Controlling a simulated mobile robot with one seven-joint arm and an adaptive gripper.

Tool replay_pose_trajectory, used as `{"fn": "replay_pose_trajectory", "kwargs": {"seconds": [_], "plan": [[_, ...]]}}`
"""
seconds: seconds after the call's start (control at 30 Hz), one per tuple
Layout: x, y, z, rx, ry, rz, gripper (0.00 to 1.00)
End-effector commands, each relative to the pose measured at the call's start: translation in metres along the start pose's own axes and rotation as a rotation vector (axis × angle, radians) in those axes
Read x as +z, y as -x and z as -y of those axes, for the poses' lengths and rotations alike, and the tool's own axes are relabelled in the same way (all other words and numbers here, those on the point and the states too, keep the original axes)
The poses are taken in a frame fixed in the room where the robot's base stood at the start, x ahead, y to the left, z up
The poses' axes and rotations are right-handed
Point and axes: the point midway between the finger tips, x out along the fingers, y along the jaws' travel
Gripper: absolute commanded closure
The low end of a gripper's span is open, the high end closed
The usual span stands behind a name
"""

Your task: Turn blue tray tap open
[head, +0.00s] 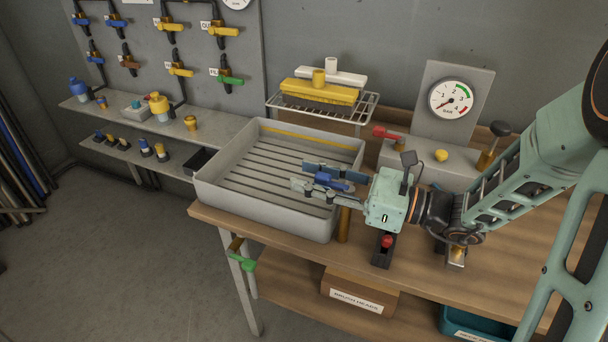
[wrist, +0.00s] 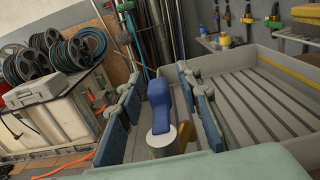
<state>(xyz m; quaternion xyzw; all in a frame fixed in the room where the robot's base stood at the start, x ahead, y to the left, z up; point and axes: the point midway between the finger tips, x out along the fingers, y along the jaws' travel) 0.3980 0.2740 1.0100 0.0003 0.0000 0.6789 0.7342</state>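The blue tray tap (head: 331,181) is at the right wall of the grey tray (head: 218,197). In the wrist view, its blue handle (wrist: 159,100) stands between my two fingers, with a pale round fitting (wrist: 163,143) below it. My gripper (head: 304,176) reaches in from the right with its fingers around the tap. The wrist view shows my gripper (wrist: 160,74) open, with a gap between the handle and each finger. The fingers partly cover the tap in the head view, so its exact angle is hard to tell there.
A pressure gauge (head: 452,99) on a grey panel, a red lever (head: 386,132) and a yellow button (head: 441,155) stand right of the tray. A wire rack (head: 290,106) with brushes is behind. Several taps hang on the wall board. The tray is empty.

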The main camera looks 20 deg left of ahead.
Motion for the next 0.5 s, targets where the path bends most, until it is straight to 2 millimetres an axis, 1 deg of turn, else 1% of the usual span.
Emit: {"fn": "replay_pose_trajectory", "kwargs": {"seconds": [0.03,0.1,0.2,0.47,0.5], "plan": [[-0.001,-0.006,-0.001,0.003,0.000,-0.001,0.68],[0.000,-0.011,0.000,0.001,0.000,0.000,0.68],[0.000,-0.015,-0.001,0.002,0.000,0.000,0.68],[0.000,-0.016,0.000,0.000,0.000,-0.001,0.68],[0.000,-0.016,0.000,0.000,0.000,-0.001,0.72]]}}
